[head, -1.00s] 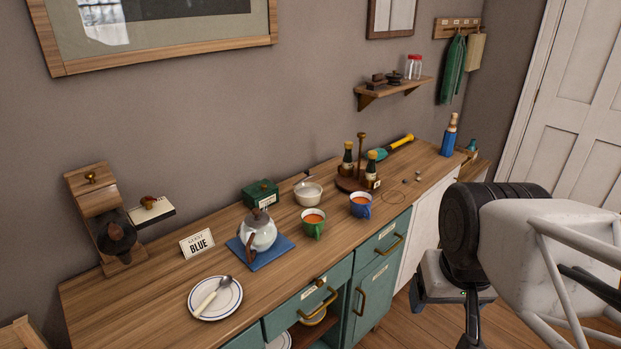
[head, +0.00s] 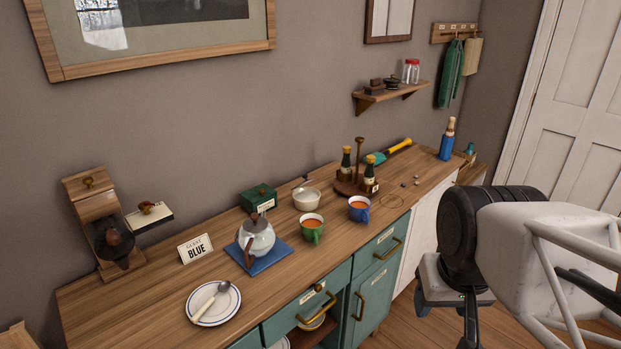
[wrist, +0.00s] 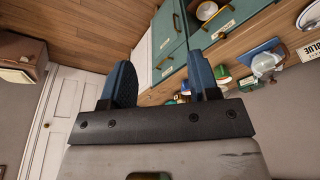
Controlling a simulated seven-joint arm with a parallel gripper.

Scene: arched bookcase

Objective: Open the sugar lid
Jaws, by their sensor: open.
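A white bowl (head: 306,199), possibly the sugar bowl, stands on the wooden counter between the green box (head: 258,198) and the green mug (head: 312,229) in the head view. Its top looks open, with no lid seated on it. A tiny dark spot shows behind it at the counter's back edge; I cannot tell whether it is the lid's knob. No sugar label is readable. My gripper (wrist: 160,64) shows in the wrist view with its two blue fingers apart and nothing between them. It is away from the bowl, out over the floor and cabinet front.
A glass pot (head: 257,238) on a blue mat, a blue mug (head: 359,208) and a bottle caddy (head: 356,185) crowd the bowl. A plate with a spoon (head: 214,302) lies at the front left.

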